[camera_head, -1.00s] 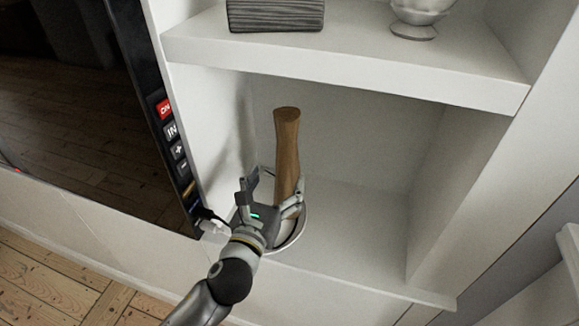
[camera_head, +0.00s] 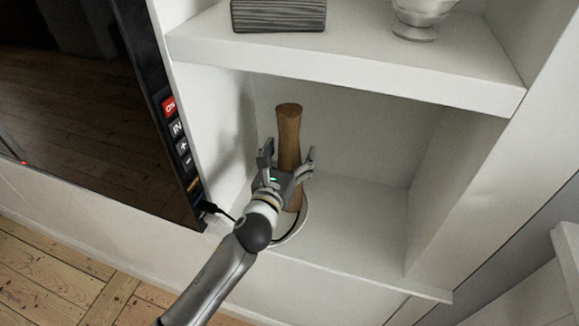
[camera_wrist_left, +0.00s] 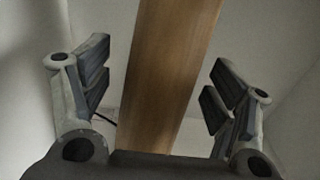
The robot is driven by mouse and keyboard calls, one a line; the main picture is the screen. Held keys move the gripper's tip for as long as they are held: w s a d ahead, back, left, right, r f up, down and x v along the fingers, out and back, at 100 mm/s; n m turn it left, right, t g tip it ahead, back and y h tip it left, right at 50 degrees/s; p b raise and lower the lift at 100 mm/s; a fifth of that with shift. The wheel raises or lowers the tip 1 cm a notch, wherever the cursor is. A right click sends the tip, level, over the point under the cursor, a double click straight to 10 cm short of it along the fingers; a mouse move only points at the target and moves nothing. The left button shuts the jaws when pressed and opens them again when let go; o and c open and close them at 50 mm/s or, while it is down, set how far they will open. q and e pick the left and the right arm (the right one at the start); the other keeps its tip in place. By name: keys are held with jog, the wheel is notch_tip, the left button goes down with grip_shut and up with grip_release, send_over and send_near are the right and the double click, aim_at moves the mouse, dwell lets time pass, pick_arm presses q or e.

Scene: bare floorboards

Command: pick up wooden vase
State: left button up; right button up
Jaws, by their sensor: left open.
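The wooden vase (camera_head: 289,135) is a tall, slim brown piece standing upright in the lower shelf compartment. My left gripper (camera_head: 287,160) is open in front of the vase, with one finger to each side of its body. In the left wrist view, the vase (camera_wrist_left: 165,75) fills the middle between the two open fingers of the gripper (camera_wrist_left: 160,95). Gaps show on both sides, so the fingers do not touch it. The lower part of the vase is partly hidden by the gripper. My right gripper is not in view.
A white round dish or ring (camera_head: 302,225) and a dark cable lie around the vase's foot. A black screen (camera_head: 90,110) stands left. The compartment's right side is clear.

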pick_arm(q)
jog(key=c, duration=1.4)
jog(key=shift+r, duration=0.1)
jog(key=shift+c, duration=0.6)
